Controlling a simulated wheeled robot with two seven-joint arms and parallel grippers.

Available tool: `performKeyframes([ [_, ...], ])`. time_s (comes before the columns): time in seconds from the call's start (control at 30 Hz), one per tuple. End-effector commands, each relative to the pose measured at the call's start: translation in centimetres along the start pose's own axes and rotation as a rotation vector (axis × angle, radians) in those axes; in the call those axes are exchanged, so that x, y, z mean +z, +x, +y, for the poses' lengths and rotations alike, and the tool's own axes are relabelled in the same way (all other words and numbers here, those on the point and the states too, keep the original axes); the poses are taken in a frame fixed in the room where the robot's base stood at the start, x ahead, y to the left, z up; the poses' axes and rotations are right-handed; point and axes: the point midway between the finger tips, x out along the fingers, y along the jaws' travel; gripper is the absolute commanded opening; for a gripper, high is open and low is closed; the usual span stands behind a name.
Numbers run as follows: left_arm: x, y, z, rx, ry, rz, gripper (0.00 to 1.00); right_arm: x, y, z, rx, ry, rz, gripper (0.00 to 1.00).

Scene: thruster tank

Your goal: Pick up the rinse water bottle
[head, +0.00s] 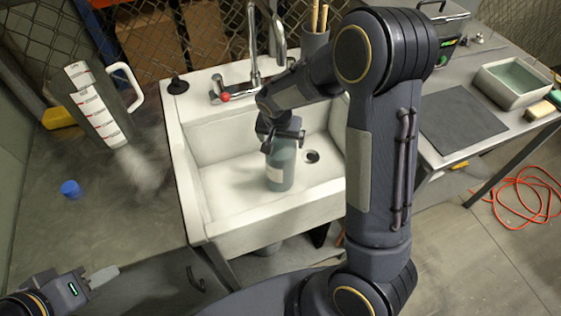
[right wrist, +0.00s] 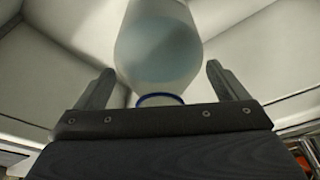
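The rinse water bottle (head: 280,168) stands upright in the white sink (head: 218,180); it is bluish-grey and translucent with a pale label. My right gripper (head: 283,140) is over the bottle's upper part, which it and the arm partly hide. In the right wrist view the bottle (right wrist: 158,50) shows between the two fingers (right wrist: 160,88), with a gap on each side. A blue ring (right wrist: 160,100) shows at the bottle's near end. My left gripper (head: 100,278) is at the lower left, far from the bottle; its finger opening is unclear.
A faucet (head: 253,45) with a red knob rises behind the sink. A grey measuring jug (head: 98,105) and a blue cap (head: 71,189) are on the left counter. A dark mat (head: 462,120) and a tray (head: 488,90) lie on the right table. The sink's drain is right of the bottle.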

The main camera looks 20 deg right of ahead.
Motion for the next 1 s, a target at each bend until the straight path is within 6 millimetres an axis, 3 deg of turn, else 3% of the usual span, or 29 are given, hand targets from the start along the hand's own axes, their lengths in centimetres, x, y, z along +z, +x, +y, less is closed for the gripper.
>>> performKeyframes([
  [0.07, 0.00, 0.00, 0.00, 0.000, 0.000, 0.000, 0.36, 0.00, -0.02, -0.01, 0.000, 0.000, 0.000, 0.82],
  [0.6, -0.02, -0.04, 0.02, 0.000, 0.000, 0.000, 0.36, -0.15, -0.22, -0.12, -0.004, 0.000, 0.004, 0.13],
  [1.0, 0.04, 0.07, -0.03, 0.000, 0.000, 0.000, 0.36, -0.27, -0.58, -0.15, -0.005, 0.001, 0.005, 0.13],
])
